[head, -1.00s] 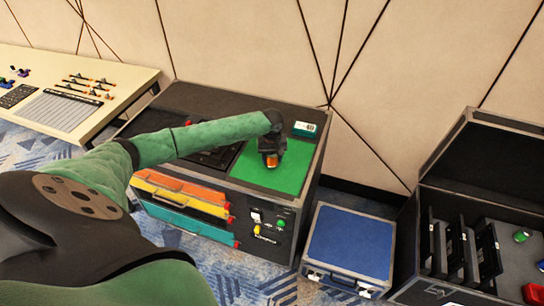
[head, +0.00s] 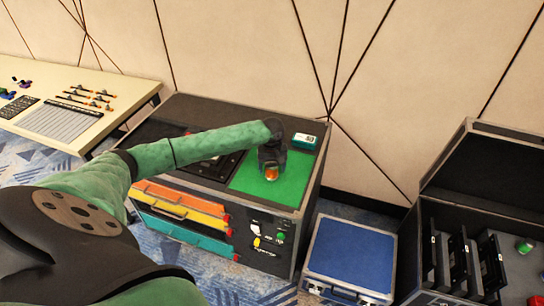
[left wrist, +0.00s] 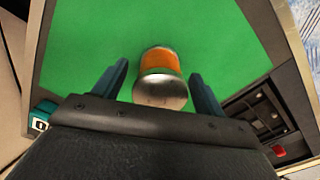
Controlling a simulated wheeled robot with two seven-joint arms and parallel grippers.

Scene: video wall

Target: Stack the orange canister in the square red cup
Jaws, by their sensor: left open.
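The orange canister (head: 271,174) stands on the green mat (head: 292,190) on top of the black equipment case. In the left wrist view the canister (left wrist: 160,62) shows an orange side and a silver end, between the two fingers. My left gripper (left wrist: 160,78) is open around it, with a gap on both sides. In the head view the left gripper (head: 270,166) hides part of the canister. A red object (head: 536,300), perhaps the square red cup, is cut off at the lower right, in the open case. My right gripper is not in view.
A green and white box (head: 305,140) lies at the mat's back edge. A blue-topped case (head: 350,255) stands between the equipment case and the open black case (head: 485,195), which holds dark upright panels and a green can (head: 524,247). A mixing desk (head: 60,110) is at left.

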